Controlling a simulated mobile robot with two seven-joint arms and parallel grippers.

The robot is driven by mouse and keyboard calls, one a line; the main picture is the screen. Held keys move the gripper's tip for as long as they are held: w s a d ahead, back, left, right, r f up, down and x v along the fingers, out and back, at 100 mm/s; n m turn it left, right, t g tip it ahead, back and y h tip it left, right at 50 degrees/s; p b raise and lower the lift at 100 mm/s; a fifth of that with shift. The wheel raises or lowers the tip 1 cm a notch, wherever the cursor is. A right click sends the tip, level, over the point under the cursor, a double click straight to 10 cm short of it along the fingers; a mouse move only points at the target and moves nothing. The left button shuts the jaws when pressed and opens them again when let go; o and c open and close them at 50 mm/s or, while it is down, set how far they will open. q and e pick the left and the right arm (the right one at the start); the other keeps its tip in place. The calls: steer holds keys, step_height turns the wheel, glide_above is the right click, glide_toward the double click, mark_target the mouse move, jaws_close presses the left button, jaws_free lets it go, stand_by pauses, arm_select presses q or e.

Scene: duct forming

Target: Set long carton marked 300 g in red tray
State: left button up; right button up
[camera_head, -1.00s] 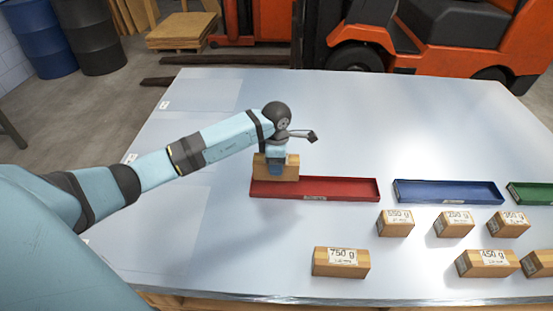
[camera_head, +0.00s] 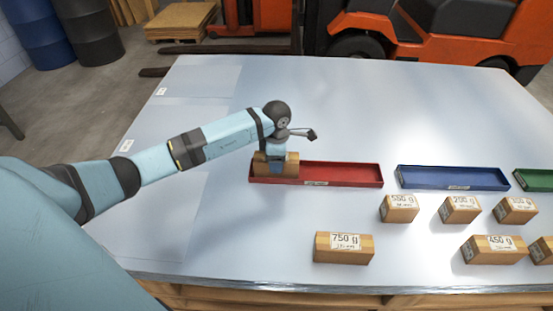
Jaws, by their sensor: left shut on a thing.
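My left gripper (camera_head: 277,168) is shut on a long wooden-brown carton (camera_head: 292,165) at the left end of the red tray (camera_head: 345,174). The carton lies lengthwise along the tray and looks down inside it, though I cannot tell whether it touches the floor of the tray. No weight mark shows on its visible side, and the gripper covers its middle. The rest of the red tray to the right is empty. My right gripper is not in view.
A blue tray (camera_head: 452,178) and a green tray (camera_head: 535,181) stand to the right, empty where visible. Several labelled cartons stand in front, among them a 750 g carton (camera_head: 343,248) and a 450 g carton (camera_head: 494,249). The table's left side is clear.

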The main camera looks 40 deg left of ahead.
arm_select(q)
steer(key=o, duration=1.3)
step_height(320, 180, up, 14)
steer(key=shift+f+p, duration=0.1)
steer(key=shift+p, duration=0.2)
